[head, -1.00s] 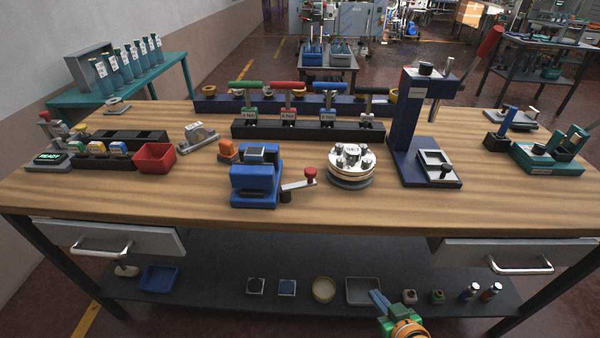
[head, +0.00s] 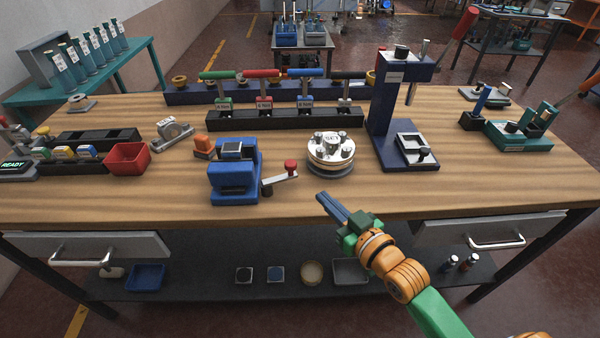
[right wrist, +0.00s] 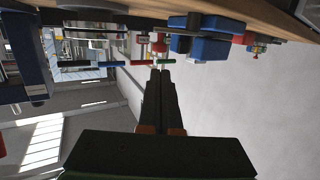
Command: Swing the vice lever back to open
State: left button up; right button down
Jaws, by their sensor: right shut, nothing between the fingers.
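The blue vice (head: 234,178) stands near the front edge of the wooden workbench, left of centre. Its grey lever (head: 280,179) sticks out to the right and ends in a red knob (head: 291,166). In the right wrist view the blue vice (right wrist: 209,48) is near the top edge. My right gripper (head: 322,197) is shut and empty, at the bench's front edge, right of the red knob and apart from it. Its closed fingers also show in the right wrist view (right wrist: 160,75). My left gripper is not in view.
A round metal fixture (head: 330,153) stands just right of the lever. A tall blue press (head: 392,115) is farther right. A red bin (head: 127,158) and an orange block (head: 203,146) are to the left.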

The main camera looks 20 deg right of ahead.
aim_at(294, 168)
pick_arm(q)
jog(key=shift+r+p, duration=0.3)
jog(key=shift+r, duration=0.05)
pick_arm(e)
jog(key=x, duration=1.1)
